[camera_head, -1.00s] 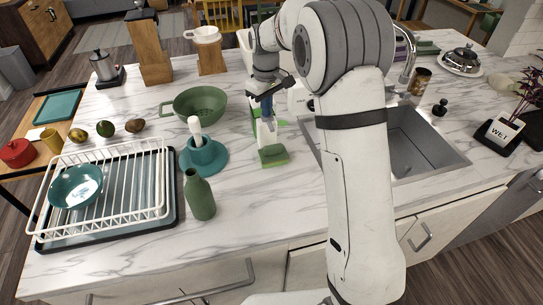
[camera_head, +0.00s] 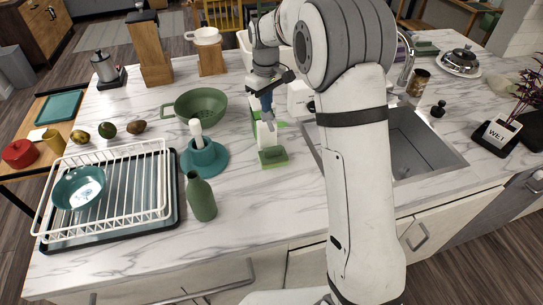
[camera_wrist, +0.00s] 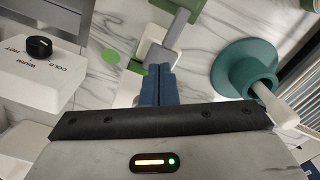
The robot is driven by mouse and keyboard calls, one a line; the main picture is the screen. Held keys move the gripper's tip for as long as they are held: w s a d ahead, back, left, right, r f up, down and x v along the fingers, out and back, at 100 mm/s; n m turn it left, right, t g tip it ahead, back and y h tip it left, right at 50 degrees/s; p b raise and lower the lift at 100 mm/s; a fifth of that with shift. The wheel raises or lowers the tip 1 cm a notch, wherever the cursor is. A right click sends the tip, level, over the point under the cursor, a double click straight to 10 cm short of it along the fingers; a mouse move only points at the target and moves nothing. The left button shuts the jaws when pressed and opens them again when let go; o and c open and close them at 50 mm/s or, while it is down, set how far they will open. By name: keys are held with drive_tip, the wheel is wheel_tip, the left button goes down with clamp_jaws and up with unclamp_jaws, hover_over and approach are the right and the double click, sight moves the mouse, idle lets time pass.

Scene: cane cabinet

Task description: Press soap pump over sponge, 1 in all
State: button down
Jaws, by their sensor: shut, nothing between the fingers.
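The soap pump (camera_head: 266,135) is a white dispenser standing on the counter, directly below my gripper (camera_head: 268,114). In the wrist view its white body and grey spout (camera_wrist: 175,30) show just beyond my blue fingertips (camera_wrist: 160,68). The fingers are shut with nothing between them and point down at the pump top. I cannot tell whether they touch it. The green sponge (camera_head: 273,157) lies flat on the counter in front of the pump, beneath the spout side. It also shows at the top edge of the wrist view (camera_wrist: 182,4). My fingers partly hide the pump head.
A teal holder (camera_head: 205,158) with a white-handled tool stands left of the sponge, with a green bottle (camera_head: 200,196) nearer. A green colander (camera_head: 200,106) is behind. A dish rack (camera_head: 110,190) is at left; the sink (camera_head: 425,145) is at right.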

wheel_tip(320, 180, up, 6)
drive_tip(key=p, duration=0.4)
idle(0.5)
idle(0.3)
drive_tip(key=s+d+r+m+t+b, duration=0.15)
drive_tip(key=s+d, duration=0.25)
drive_tip(key=s, duration=0.4)
drive_tip(key=s+d+r+m+b, duration=0.2)
drive_tip(key=s+d+r+m, duration=0.15)
drive_tip(key=s, duration=0.45)
drive_tip(key=s+d+f+m+t+b, duration=0.1)
drive_tip(key=s+d+f, duration=0.1)
drive_tip(key=s, duration=0.6)
drive_tip(key=s+d+f+m+t+b, duration=0.1)
drive_tip(key=s+f, duration=0.3)
drive_tip(key=s, duration=0.5)
drive_tip(key=shift+d+m, duration=0.5)
drive_tip(key=shift+m, duration=0.1)
